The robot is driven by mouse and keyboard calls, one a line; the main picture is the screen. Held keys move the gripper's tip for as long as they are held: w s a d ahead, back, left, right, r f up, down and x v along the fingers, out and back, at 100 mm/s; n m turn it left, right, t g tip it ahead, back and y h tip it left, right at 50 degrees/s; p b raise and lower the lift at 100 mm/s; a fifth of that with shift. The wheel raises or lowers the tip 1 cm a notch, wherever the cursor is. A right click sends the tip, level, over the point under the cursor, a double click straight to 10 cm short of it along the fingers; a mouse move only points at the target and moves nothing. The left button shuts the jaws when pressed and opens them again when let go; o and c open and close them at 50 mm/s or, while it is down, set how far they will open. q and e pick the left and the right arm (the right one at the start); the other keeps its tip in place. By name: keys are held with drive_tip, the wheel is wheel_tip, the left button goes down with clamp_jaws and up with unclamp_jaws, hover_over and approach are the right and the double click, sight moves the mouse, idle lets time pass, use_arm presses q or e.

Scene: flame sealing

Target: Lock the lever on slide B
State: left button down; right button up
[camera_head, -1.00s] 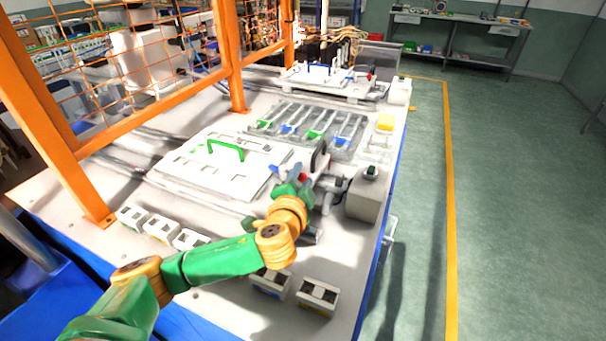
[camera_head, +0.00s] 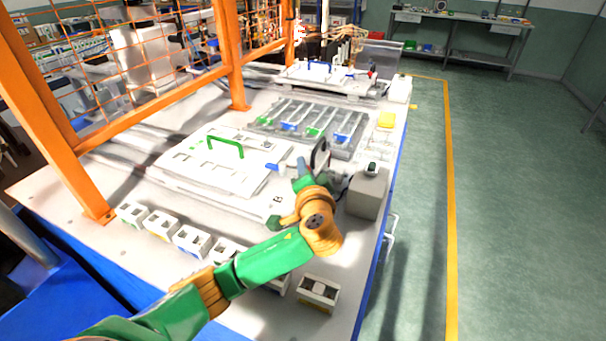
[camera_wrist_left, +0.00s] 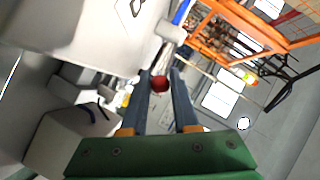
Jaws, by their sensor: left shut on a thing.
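The white slide (camera_head: 183,183) with a green handle (camera_head: 225,148) lies on the bench, with a letter B on the bench near its right corner. My left gripper (camera_head: 302,168) is at the slide's right side, beside an upright dark round part (camera_head: 320,155). In the left wrist view, my left gripper's fingers (camera_wrist_left: 163,88) are around the lever's red knob (camera_wrist_left: 160,84), shut on it. The knob and most of the lever are hidden behind my gripper in the head view. My right gripper is not in view.
A grey box with a dark button (camera_head: 368,192) stands just right of my left wrist. Several small white blocks (camera_head: 193,240) line the front of the bench. A grey tray (camera_head: 345,122) with green and blue pieces lies behind. Orange fence posts (camera_head: 55,125) stand at the left.

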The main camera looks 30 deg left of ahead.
use_arm(q)
drive_tip(key=shift+w+r+n+y, duration=0.1)
drive_tip(key=shift+r+n+y, duration=0.05)
drive_tip(key=shift+n+y, duration=0.15)
drive_tip(key=c, duration=1)
unclamp_jaws()
drive_tip(key=shift+o, duration=0.3)
drive_tip(key=shift+w+d, duration=0.1)
drive_tip(key=b+v, duration=0.1)
drive_tip(key=v, duration=0.6)
drive_tip(key=shift+d, duration=0.1)
